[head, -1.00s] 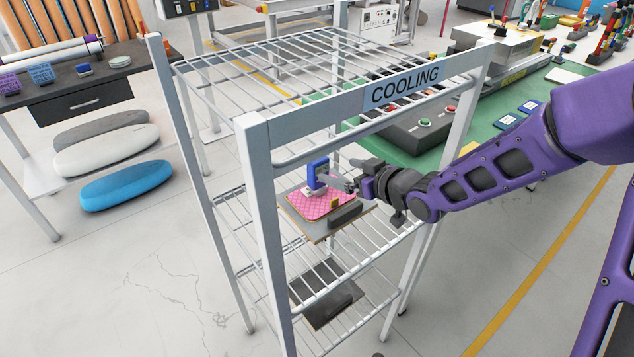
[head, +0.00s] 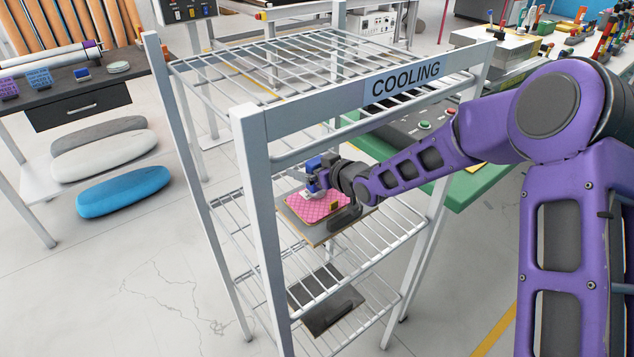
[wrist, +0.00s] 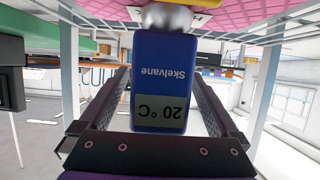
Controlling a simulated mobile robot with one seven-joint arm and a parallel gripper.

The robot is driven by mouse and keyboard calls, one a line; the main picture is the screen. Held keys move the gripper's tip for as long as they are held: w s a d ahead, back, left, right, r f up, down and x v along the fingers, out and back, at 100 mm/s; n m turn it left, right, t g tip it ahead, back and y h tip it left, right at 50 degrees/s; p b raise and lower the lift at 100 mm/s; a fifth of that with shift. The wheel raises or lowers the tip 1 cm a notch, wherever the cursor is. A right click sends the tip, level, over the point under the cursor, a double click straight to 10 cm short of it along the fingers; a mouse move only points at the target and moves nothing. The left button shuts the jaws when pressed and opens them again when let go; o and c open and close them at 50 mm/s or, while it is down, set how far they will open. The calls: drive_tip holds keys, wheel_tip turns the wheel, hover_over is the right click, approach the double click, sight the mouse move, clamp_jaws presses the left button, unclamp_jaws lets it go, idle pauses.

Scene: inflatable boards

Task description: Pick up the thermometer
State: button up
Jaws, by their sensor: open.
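The thermometer (wrist: 160,75) is a blue block with a "20 °C" display and a rounded silver end. In the wrist view it stands between the two open fingers of my gripper (wrist: 158,105), with a gap showing on each side. In the head view the blue thermometer (head: 314,164) shows at the tip of my gripper (head: 322,177), partly hidden by it. It is over a pink patterned sheet (head: 318,207) on a board on the rack's middle shelf. Its contact with the sheet is hard to see.
The white wire rack marked COOLING (head: 405,80) has posts and an upper shelf (head: 262,68) close around my arm. A dark board (head: 325,300) lies on the lower shelf. A green table (head: 480,190) stands behind, on the right.

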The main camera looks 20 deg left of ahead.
clamp_jaws()
idle(0.5)
drive_tip(key=shift+r, duration=0.1)
